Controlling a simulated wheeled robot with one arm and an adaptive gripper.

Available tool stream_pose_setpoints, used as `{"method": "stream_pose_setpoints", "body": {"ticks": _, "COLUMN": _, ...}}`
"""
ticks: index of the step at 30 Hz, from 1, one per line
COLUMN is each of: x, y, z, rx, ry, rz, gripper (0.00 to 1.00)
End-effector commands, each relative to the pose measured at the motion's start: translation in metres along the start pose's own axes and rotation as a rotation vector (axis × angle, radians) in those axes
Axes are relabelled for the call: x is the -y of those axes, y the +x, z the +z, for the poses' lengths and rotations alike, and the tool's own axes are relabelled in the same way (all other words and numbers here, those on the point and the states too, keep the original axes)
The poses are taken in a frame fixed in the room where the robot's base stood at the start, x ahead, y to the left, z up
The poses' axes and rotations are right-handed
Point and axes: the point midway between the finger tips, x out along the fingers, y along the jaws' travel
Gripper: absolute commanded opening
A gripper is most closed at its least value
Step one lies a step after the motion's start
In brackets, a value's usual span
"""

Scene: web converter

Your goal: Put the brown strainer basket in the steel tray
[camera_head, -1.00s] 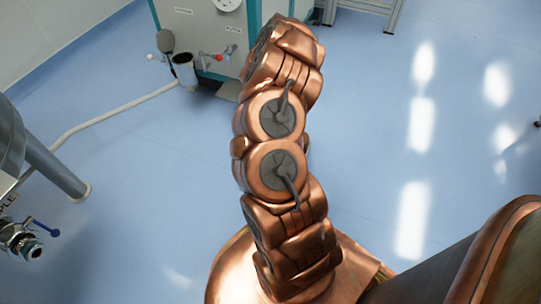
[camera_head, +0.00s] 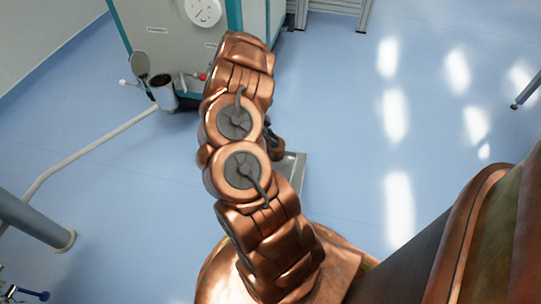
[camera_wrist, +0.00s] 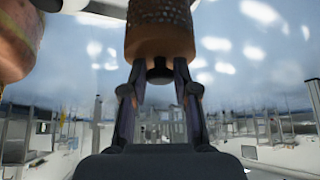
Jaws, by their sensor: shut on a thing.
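The brown strainer basket (camera_wrist: 160,32), with a speckled or perforated upper wall, fills the top middle of the wrist view. My gripper (camera_wrist: 160,72) is shut on the dark knob at its end. In the head view my arm hides most of the gripper; a small dark and brown part showing just right of the arm may be the gripper or the basket, I cannot tell. The steel tray (camera_head: 297,164) is partly visible right of my arm in the head view, its other side hidden behind the arm. The basket is not seen resting in it.
A grey machine cabinet (camera_head: 165,40) with teal edges stands at the back left, with a dark cup-like fitting (camera_head: 163,92) in front. A pale hose (camera_head: 95,140) runs along the floor. A grey pipe (camera_head: 35,220) is at the left. The blue floor to the right is largely clear.

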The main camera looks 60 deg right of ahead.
Motion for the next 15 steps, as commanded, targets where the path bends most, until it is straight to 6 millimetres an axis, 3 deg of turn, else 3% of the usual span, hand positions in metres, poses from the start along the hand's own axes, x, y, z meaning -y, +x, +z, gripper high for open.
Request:
{"method": "stream_pose_setpoints", "body": {"ticks": 3, "x": -0.001, "y": 0.021, "z": 0.011, "rx": -0.005, "ry": -0.001, "rz": 0.003, "gripper": 0.00}}
{"method": "stream_pose_setpoints", "body": {"ticks": 15, "x": 0.000, "y": 0.054, "z": 0.032, "rx": -0.002, "ry": 0.002, "rz": 0.002, "gripper": 0.00}}
